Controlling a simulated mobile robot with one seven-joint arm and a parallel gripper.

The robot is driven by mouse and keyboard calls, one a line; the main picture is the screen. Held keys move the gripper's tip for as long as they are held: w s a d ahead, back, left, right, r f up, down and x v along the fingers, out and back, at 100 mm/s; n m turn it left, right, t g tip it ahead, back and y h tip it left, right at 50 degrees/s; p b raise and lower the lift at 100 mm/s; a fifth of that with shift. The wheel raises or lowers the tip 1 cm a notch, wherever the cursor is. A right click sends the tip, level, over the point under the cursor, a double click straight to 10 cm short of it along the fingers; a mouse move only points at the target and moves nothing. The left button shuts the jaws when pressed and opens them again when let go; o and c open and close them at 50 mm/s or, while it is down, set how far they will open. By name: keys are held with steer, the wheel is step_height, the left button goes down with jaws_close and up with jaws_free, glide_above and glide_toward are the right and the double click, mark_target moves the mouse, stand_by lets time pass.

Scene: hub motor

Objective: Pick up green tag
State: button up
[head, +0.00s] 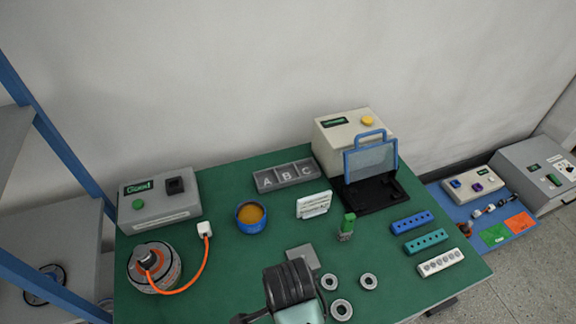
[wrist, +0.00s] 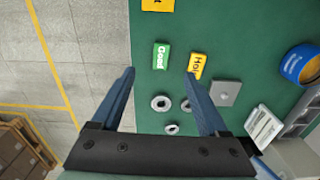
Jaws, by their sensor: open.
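The green tag (wrist: 161,56), marked "Good" in white, lies flat on the green table in the wrist view. It shows just beyond and between my fingertips. My gripper (wrist: 161,76) is open and empty, with its two blue fingers apart and pointing toward the tag's side of the table. I cannot tell its height above the table. A yellow tag (wrist: 197,65) marked "Hot" lies right of the green tag, close by the right fingertip. I cannot make out the green tag in the head view, where my arm covers the table's front.
Metal rings (wrist: 161,103) and a grey square plate (wrist: 226,92) lie near the tags. In the head view, a blue tub (head: 251,217), a green-topped piece (head: 347,225) and several slotted blocks (head: 411,222) stand on the table (head: 220,280).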

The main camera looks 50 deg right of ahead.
step_height(320, 180, down, 7)
steer(key=shift+s+r, duration=0.1)
steer(key=shift+d+f, duration=0.15)
steer(key=shift+f, duration=1.3)
steer(key=shift+d+f, duration=0.1)
steer(key=shift+f, duration=1.35)
jaws_close()
